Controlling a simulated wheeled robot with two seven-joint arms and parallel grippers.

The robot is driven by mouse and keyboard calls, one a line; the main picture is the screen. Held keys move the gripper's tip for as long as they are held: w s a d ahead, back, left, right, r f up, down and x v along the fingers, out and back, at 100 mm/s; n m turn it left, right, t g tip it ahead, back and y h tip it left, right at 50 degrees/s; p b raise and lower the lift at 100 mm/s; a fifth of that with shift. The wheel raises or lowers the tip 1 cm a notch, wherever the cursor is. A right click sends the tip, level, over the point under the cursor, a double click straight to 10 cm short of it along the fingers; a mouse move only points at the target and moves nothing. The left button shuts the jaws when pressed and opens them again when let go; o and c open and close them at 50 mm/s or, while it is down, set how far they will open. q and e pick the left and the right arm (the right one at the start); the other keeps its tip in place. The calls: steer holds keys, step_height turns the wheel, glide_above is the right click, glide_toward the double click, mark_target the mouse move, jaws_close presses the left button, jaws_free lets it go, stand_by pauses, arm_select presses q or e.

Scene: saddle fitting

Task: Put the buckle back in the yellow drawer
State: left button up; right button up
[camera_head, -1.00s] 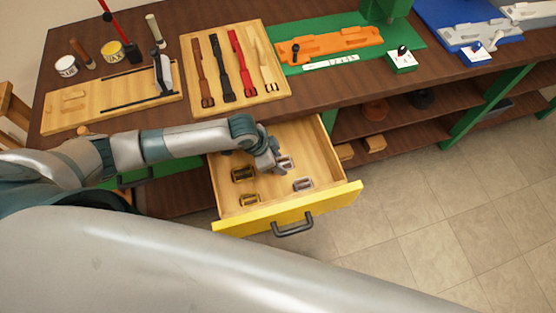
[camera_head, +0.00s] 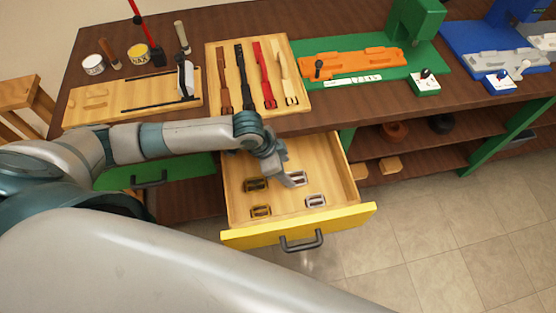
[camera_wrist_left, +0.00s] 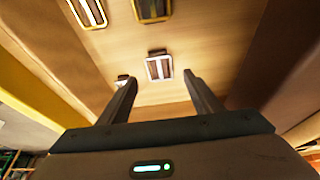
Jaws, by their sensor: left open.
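The yellow drawer (camera_head: 345,218) is pulled open, its light wooden inside showing. Several buckles lie on its floor: a silver buckle (camera_head: 297,178) beside my left gripper, another silver buckle (camera_head: 315,200) nearer the front, a dark brass buckle (camera_head: 256,185) and a brass buckle (camera_head: 261,211) at the left. My left gripper (camera_head: 277,178) is inside the drawer's outline, pointing down, open. In the left wrist view a silver buckle (camera_wrist_left: 159,67) appears between the open fingertips (camera_wrist_left: 160,76), with nothing visibly clamped. Another buckle (camera_wrist_left: 122,80) is partly hidden by a finger. My right gripper is out of view.
The workbench (camera_head: 350,113) above holds a board of straps (camera_head: 258,75), an orange fixture (camera_head: 352,64) on a green base, and tins at the left. A closed green drawer (camera_head: 165,172) is left of the yellow one. The floor at the right is clear.

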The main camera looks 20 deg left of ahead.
arm_select(q)
steer(key=v, duration=0.6)
steer(key=shift+b, duration=0.3)
steer(key=shift+r, duration=0.1)
